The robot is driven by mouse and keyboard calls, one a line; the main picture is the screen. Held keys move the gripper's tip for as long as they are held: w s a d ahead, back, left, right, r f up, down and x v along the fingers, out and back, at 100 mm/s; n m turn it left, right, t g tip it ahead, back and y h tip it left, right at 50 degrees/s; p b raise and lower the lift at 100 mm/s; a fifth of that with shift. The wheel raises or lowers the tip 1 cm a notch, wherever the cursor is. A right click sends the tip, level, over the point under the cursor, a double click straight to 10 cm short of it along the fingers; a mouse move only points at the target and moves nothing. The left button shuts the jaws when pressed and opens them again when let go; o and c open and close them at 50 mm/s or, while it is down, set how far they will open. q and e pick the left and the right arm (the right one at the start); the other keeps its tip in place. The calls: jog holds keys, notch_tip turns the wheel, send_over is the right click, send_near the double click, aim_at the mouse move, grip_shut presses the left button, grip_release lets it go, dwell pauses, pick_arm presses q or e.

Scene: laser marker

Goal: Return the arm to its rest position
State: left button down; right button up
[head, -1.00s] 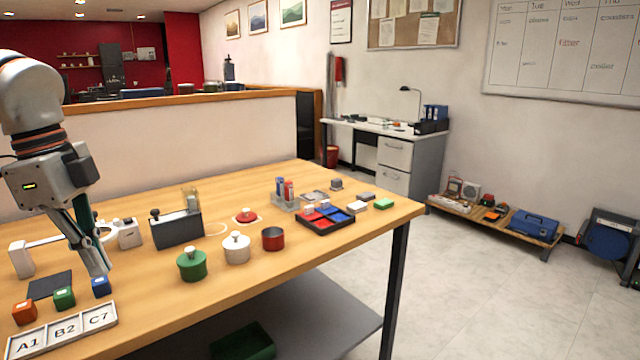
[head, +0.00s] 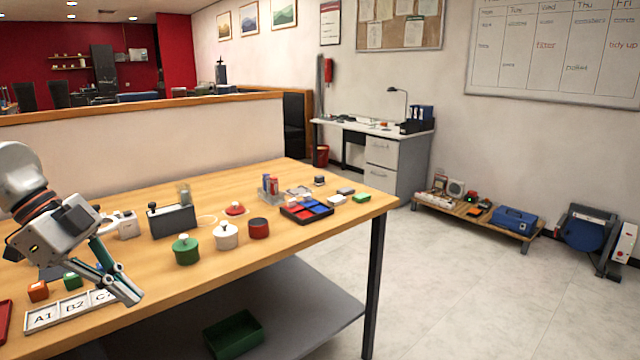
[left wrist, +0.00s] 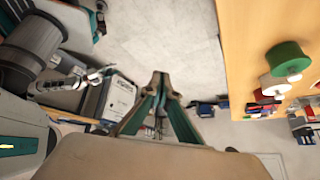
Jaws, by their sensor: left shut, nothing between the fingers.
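My left gripper (head: 134,297) is in the lower left of the head view, shut and empty. It is in front of the table's front-left edge and covers part of the label tray (head: 24,331) marked A1, B2 and a partly hidden third label. In the left wrist view my left gripper's fingers (left wrist: 160,80) meet at the tips with nothing between them, over pale floor. An orange-red block (head: 38,291) and a green block (head: 72,282) stand behind the tray. The blue block is mostly hidden behind my gripper. My right gripper is not in the head view.
A green bin (head: 234,335) sits on the lower shelf.

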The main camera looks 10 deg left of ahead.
pick_arm(q)
jog(key=s+d+f+n+t+p, duration=0.1)
jog(key=d+f+n+t+p, duration=0.25)
jog(key=f+t, duration=0.45)
jog(key=s+d+f+n+t+p, duration=0.1)
jog(key=d+f+n+t+p, duration=0.25)
jog(key=f, duration=0.85)
jog(key=s+d+f+n+g+y+p, duration=0.2)
jog(key=s+d+f+n+y, duration=0.2)
jog(key=s+d+f, duration=0.9)
notch_tip(320, 180, down, 2)
jog(key=shift+s+f+n+g+p, duration=0.15)
jog(key=shift+s+n+g+p, duration=0.2)
jog(key=shift+s, duration=0.35)
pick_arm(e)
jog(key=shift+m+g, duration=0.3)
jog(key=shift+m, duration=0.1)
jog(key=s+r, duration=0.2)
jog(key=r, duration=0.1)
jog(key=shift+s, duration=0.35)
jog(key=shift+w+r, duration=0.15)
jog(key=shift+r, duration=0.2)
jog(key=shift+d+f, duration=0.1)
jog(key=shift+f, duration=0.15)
